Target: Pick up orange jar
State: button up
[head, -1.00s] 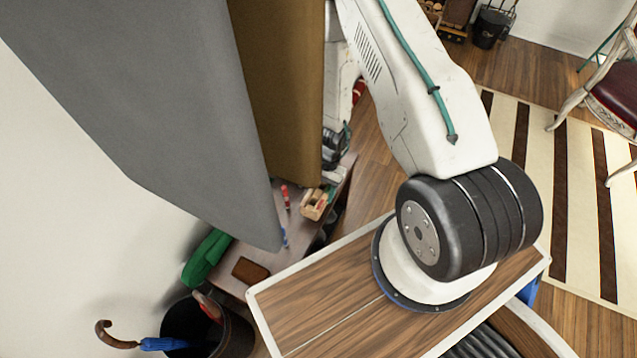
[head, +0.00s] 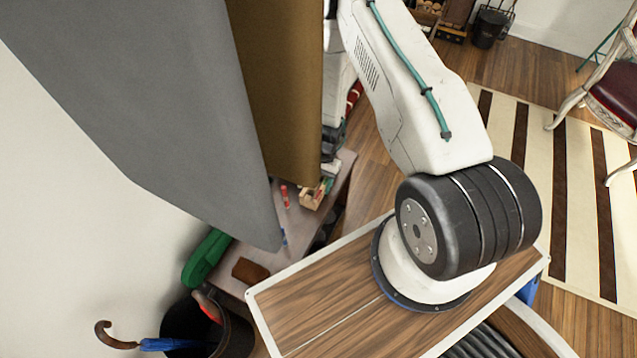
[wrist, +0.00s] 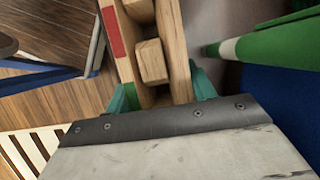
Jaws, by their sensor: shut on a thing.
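I cannot make out an orange jar in either view. My gripper (wrist: 163,93) shows in the wrist view as two teal fingertips, one on each side of a pale wooden box (wrist: 120,60) with a red patch and a green patch. The jaws are shut on this box. A small wooden block (wrist: 152,62) sits inside it. In the head view, the wooden box (head: 312,198) is at the bench's right side, just below my wrist. Most of my gripper is hidden there by the hanging panels and my wrist.
A grey panel (head: 150,100) and a brown panel (head: 278,90) hang close to my arm. A dark bin (head: 185,335) with umbrellas stands at the lower left.

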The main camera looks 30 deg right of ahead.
jog(key=shift+f, duration=0.1)
jog(key=o, duration=1.3)
jog(key=shift+o, duration=0.5)
